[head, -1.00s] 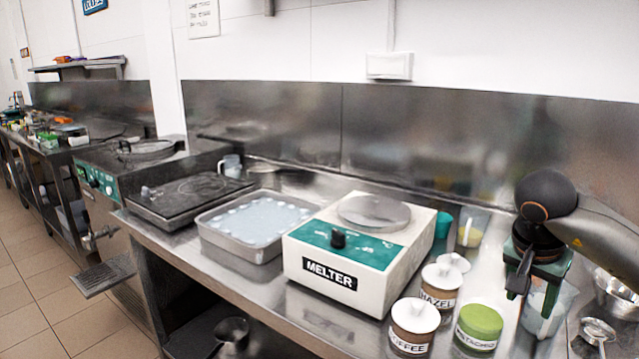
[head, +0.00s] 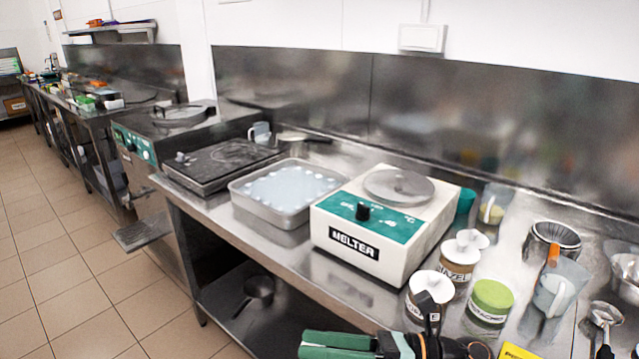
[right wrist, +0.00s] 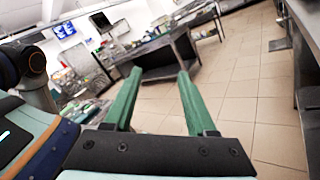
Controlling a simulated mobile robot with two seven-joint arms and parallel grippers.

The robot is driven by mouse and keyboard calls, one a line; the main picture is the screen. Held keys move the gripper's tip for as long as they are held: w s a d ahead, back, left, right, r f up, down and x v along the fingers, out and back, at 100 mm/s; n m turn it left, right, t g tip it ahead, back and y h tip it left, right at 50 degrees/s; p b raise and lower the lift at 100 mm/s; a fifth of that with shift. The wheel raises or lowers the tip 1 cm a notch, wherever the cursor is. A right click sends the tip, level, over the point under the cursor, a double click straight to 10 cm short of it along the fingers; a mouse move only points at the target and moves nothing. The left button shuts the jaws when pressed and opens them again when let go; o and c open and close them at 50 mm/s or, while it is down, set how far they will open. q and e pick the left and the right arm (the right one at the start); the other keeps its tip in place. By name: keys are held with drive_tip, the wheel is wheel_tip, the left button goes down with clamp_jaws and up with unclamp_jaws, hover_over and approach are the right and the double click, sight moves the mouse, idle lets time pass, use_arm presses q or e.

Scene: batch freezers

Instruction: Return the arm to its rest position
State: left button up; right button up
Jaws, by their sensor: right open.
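My right gripper (head: 338,345) shows at the bottom edge of the head view, in front of the counter's front edge. Its green fingers point left, below the melter (head: 385,225) and the lidded jars. In the right wrist view its two green fingers (right wrist: 158,95) are apart with nothing between them, and the tiled floor and a far bench show beyond. The gripper is open and empty. Most of my right arm is outside the head view. My left gripper is in neither view.
The counter holds a metal tray (head: 237,204) of pale liquid, a coffee jar (head: 427,297), a hazel jar (head: 458,267), a green-lidded pistachio jar (head: 489,304), a metal cup (head: 553,240) and a clear jug (head: 560,290). A pan (head: 258,289) sits on the lower shelf. Floor at left is clear.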

drive_tip(key=w+d+f+m+t+h+p, duration=0.15)
drive_tip(key=d+f+m+t+h, duration=0.45)
drive_tip(key=m, duration=0.9)
drive_tip(key=w+d+f+m+t+h+p, duration=0.15)
drive_tip(key=d+f+m+t+h, duration=0.45)
drive_tip(key=m, duration=1)
drive_tip(key=s+d+f+m+g+h, duration=0.2)
drive_tip(key=s+f+m, duration=0.4)
drive_tip(key=s+f, duration=0.1)
drive_tip(key=s+d+f+m+g+h+p, duration=0.1)
drive_tip(key=s+d+f+m+g+h, duration=0.1)
drive_tip(key=s+f+m, duration=0.5)
drive_tip(key=shift+s+d+f+g+h, duration=0.35)
drive_tip(key=shift+s+f, duration=0.2)
drive_tip(key=shift+f, duration=0.3)
drive_tip(key=shift+a, duration=0.15)
drive_tip(key=shift+c, duration=0.4)
drive_tip(key=shift+c, duration=0.2)
